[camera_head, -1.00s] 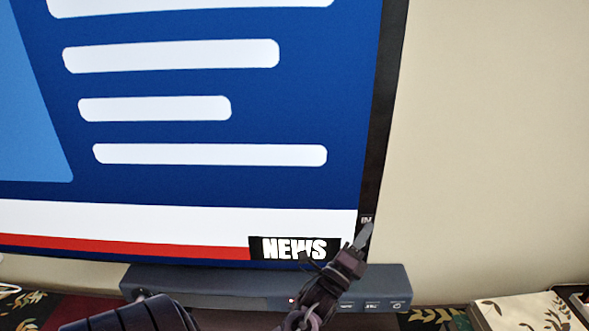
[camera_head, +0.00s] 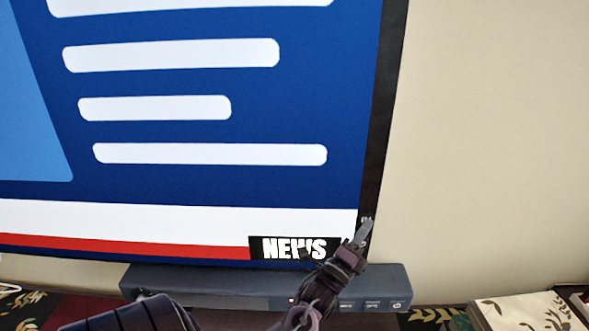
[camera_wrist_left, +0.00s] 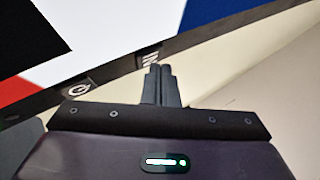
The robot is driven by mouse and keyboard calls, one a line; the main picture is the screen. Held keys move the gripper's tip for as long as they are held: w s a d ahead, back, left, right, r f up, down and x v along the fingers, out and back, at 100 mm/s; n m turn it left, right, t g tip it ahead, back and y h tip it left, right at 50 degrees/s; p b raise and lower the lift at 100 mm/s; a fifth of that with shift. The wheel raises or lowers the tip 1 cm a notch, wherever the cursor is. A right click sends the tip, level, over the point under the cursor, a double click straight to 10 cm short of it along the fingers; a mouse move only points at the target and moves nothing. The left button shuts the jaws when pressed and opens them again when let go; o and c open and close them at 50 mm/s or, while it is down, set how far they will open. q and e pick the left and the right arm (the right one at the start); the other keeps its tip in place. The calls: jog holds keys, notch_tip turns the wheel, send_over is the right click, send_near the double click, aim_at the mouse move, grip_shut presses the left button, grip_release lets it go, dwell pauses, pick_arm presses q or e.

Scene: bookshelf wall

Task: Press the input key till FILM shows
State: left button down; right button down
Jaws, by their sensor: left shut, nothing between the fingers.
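The television screen (camera_head: 200,183) shows a blue picture with white bars and the word NEWS (camera_head: 294,248) at its lower right. The input key (camera_wrist_left: 150,59), marked IN, sits on the dark bezel; in the head view it is mostly hidden behind my fingertips. My left gripper (camera_head: 364,232) is shut and empty, its tips at the lower right bezel over that key. In the left wrist view the fingertips (camera_wrist_left: 160,70) overlap the lower edge of the IN key. I cannot tell whether they touch it. My right gripper is not in view.
A power key (camera_wrist_left: 78,88) is on the same bezel, left of the IN key in the wrist view. A dark box (camera_head: 230,284) with small labelled buttons lies below the screen. Books (camera_head: 525,312) lie at the lower right. The wall (camera_head: 490,150) right of the screen is bare.

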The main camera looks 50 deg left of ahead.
pick_arm(q)
jog(key=shift+w+a, duration=0.15)
dwell(0.4)
jog(key=shift+s+d+p, duration=0.3)
jog(key=shift+s+d, duration=0.2)
jog(key=shift+d, duration=0.05)
jog(key=s+d+p, duration=0.2)
jog(key=s+d, duration=0.2)
jog(key=shift+d, duration=0.3)
jog(key=shift+w, duration=0.1)
dwell(1.3)
